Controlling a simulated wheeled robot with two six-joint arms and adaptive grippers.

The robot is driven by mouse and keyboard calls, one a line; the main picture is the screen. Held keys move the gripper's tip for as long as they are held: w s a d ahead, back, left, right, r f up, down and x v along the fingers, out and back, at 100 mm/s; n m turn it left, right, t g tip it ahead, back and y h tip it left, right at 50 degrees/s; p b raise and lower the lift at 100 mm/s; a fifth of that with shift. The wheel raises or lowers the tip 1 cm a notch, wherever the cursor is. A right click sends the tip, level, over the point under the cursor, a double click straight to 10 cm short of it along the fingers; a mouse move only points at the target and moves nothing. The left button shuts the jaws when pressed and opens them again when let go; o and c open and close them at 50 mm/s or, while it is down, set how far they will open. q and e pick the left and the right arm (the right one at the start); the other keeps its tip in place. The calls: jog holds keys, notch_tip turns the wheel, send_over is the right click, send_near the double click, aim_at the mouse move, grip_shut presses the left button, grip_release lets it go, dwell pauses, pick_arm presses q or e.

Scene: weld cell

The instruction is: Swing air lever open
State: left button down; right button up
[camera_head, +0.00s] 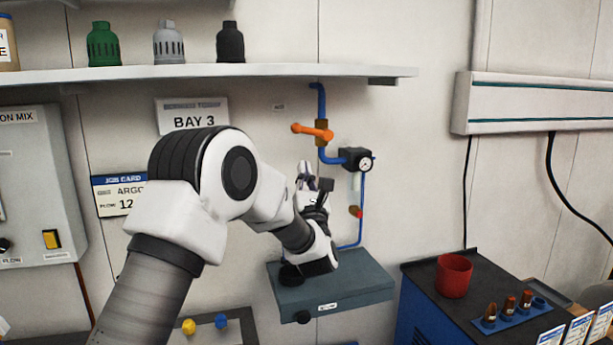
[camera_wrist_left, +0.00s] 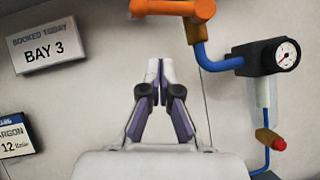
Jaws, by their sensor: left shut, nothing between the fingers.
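The orange air lever (camera_head: 312,131) sits on a brass valve body on the blue pipe, lying roughly level across the pipe in the head view. It also shows at the top of the left wrist view (camera_wrist_left: 172,8), partly cut off. My left gripper (camera_head: 306,170) is below the lever and apart from it, pointing up toward the wall. In the left wrist view the left gripper's fingertips (camera_wrist_left: 160,72) are together with nothing between them, below the lever. My right gripper is not in view.
A black regulator with a gauge (camera_head: 365,163) sits right of the gripper on the blue pipe (camera_head: 321,98). A shelf (camera_head: 230,72) with several caps runs above. A grey-blue box (camera_head: 355,285) stands below. A BAY 3 sign (camera_head: 193,118) hangs to the left.

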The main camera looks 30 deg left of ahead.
aim_at(312, 131)
pick_arm(q)
notch_tip(312, 131, up, 6)
jog(key=w+a+p, duration=0.1)
jog(key=w+p, duration=0.1)
jog(key=p, duration=0.1)
jog(key=shift+w+a+f, duration=0.25)
jog(key=shift+w+a, duration=0.05)
jog(key=shift+a, duration=0.05)
jog(key=shift+a, duration=0.15)
